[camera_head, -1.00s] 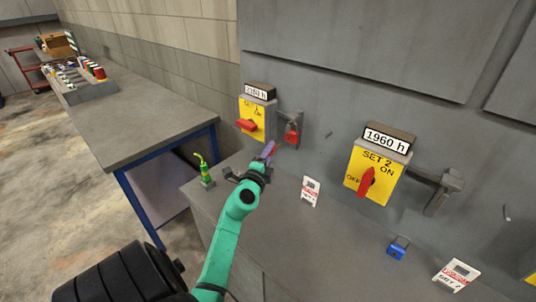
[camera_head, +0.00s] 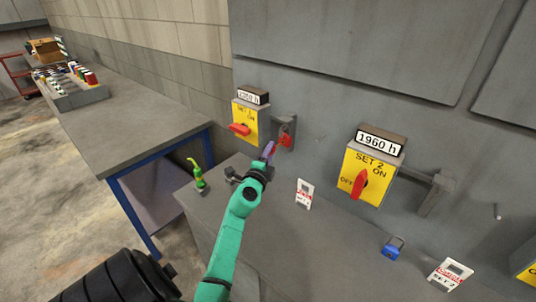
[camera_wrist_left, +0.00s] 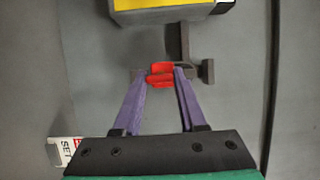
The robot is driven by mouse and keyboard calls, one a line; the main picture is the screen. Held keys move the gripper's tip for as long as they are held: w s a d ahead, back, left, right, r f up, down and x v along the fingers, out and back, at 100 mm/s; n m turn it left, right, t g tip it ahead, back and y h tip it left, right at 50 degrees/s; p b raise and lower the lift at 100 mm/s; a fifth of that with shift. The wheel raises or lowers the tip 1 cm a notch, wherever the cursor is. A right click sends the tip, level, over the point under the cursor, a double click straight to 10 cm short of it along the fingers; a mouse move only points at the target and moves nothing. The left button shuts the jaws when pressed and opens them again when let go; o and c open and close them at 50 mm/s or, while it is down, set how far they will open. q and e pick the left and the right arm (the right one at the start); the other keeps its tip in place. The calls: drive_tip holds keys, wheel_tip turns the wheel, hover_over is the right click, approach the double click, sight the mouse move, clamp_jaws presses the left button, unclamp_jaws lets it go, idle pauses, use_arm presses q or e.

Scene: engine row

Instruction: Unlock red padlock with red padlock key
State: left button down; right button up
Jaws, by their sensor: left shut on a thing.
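The red padlock (camera_head: 285,139) hangs on the grey bracket beside the far-left yellow switch box. My left gripper (camera_head: 269,151) is just in front and to the left of it, above the grey ledge, with its purple fingers pointing at the wall. In the left wrist view my left gripper (camera_wrist_left: 162,76) is shut on a small red thing, which I take for the red padlock key (camera_wrist_left: 160,81). Red behind it runs together with it, so I cannot tell whether key and padlock touch. The keyhole is hidden. My right gripper is not in view.
Yellow SET 1 (camera_head: 245,120) and SET 2 (camera_head: 368,174) switch boxes with red handles stick out from the wall. A blue padlock (camera_head: 393,247), white tags (camera_head: 305,193) and a green object (camera_head: 198,176) stand on the ledge. A workbench (camera_head: 130,130) is at left.

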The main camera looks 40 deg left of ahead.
use_arm(q)
drive_tip(key=shift+w, duration=1.3)
drive_tip(key=shift+w+r, duration=0.1)
drive_tip(key=shift+a+f+m+t+b, duration=0.15)
drive_tip(key=shift+m+t+b, duration=0.45)
drive_tip(key=shift+m+b, duration=1.35)
drive_tip(key=shift+d+f+m+t+b, duration=0.15)
drive_tip(key=shift+m+t+b, duration=0.7)
drive_tip(key=shift+b, duration=2)
